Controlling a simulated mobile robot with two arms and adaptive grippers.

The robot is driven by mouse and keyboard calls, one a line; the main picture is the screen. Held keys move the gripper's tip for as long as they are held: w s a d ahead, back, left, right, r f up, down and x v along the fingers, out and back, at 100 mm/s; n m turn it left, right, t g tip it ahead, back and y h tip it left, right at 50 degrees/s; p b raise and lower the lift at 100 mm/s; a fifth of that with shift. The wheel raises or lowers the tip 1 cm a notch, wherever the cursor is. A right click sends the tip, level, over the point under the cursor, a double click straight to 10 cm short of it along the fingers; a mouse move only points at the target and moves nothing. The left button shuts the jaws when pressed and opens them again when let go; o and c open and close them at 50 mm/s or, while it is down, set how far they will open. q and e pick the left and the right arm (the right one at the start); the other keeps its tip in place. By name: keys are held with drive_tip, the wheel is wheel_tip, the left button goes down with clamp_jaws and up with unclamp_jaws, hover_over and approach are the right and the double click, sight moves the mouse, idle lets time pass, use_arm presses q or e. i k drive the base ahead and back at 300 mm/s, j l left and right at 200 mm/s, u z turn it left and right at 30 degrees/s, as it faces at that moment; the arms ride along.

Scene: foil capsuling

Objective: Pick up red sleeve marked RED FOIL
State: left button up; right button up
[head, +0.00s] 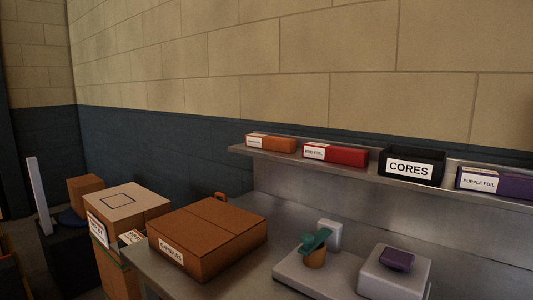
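A red sleeve (345,155) lies on the metal shelf, with a white label on its left end that seems to read RED FOIL. It sits between an orange sleeve (277,144) on its left and a black bin marked CORES (411,166) on its right. Neither of my grippers shows in the head view.
A purple sleeve marked PURPLE FOIL (505,183) lies further right on the shelf (262,153). Below, a brown CAPSULES box (205,240) stands on the bench, with a teal-handled tool (316,240) and a purple piece on a white block (397,259) to its right. Cardboard boxes stand left.

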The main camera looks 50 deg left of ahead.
sight(344, 155)
drive_tip(key=u, duration=1.05)
